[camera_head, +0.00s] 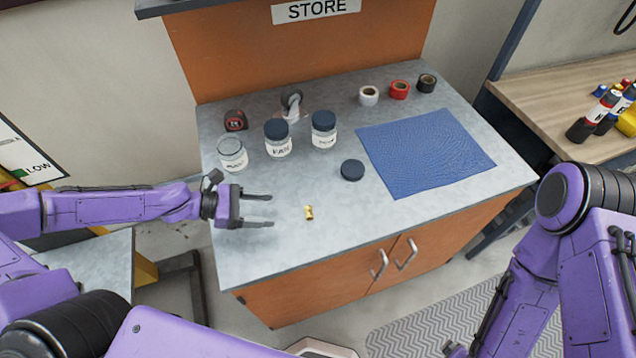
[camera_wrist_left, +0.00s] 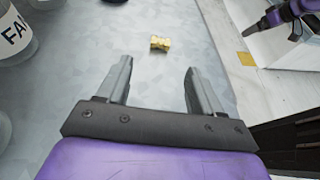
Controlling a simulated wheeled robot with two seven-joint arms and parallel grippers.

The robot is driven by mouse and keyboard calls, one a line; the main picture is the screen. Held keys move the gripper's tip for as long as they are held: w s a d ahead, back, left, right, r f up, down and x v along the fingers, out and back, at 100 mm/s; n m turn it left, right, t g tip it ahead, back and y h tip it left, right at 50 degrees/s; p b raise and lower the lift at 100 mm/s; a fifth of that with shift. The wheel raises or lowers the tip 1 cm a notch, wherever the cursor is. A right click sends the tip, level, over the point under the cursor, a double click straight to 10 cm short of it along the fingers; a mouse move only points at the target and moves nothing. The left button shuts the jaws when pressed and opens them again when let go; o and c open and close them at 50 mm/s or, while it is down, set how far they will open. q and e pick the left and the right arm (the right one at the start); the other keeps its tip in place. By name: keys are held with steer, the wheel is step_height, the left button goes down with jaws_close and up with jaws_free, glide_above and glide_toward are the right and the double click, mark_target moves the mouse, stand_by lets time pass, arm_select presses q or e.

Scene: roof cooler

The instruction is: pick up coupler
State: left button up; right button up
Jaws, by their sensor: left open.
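The coupler is a small brass-coloured piece (camera_head: 309,212) lying on the grey bench top, near its front edge. It also shows in the left wrist view (camera_wrist_left: 160,43), ahead of the fingertips and a little above the middle of the gap. My left gripper (camera_head: 271,210) is open and empty, to the left of the coupler and apart from it, with its fingers pointing toward it. In the left wrist view both fingers (camera_wrist_left: 157,68) are spread with only bench surface between them. My right arm shows at the right of the head view, but I do not make out its fingertips.
Behind are an open jar (camera_head: 232,155), two lidded jars (camera_head: 278,145) (camera_head: 324,138), a tape measure (camera_head: 236,121) and tape rolls (camera_head: 399,90). A loose dark lid (camera_head: 352,170) lies behind the coupler. A blue mat (camera_head: 425,155) lies right. Bench around the coupler is clear.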

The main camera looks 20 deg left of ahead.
mark_target(309, 211)
arm_select(q)
steer(key=shift+w+d+f+b, duration=0.75)
steer(key=shift+w+b, duration=0.15)
steer(key=shift+b, duration=0.2)
steer(key=shift+d+f+b, duration=0.35)
steer(key=shift+d+b, duration=0.35)
steer(key=shift+b, duration=0.1)
steer(key=shift+s+d+r+b, duration=0.15)
steer(key=shift+d+b, duration=0.05)
steer(key=shift+d, duration=0.25)
steer(key=shift+s+d+r+b, duration=0.15)
steer(key=shift+d+b, duration=0.05)
steer(key=shift+d, duration=0.2)
steer(key=b+x, duration=0.1)
steer(key=x, duration=0.1)
steer(key=b+x, duration=0.1)
steer(key=x, duration=0.2)
steer(key=shift+w+f, duration=0.2)
steer(key=shift+w, duration=0.25)
steer(key=shift+d+r, duration=0.1)
steer(key=shift+d, duration=0.05)
steer(key=shift+s+r, duration=0.15)
steer(key=shift+s, duration=0.05)
steer(key=shift+w, duration=0.1)
steer(key=c, duration=1.2)
arm_select(e)
step_height(309, 211, down, 6)
steer(key=shift+f, duration=0.15)
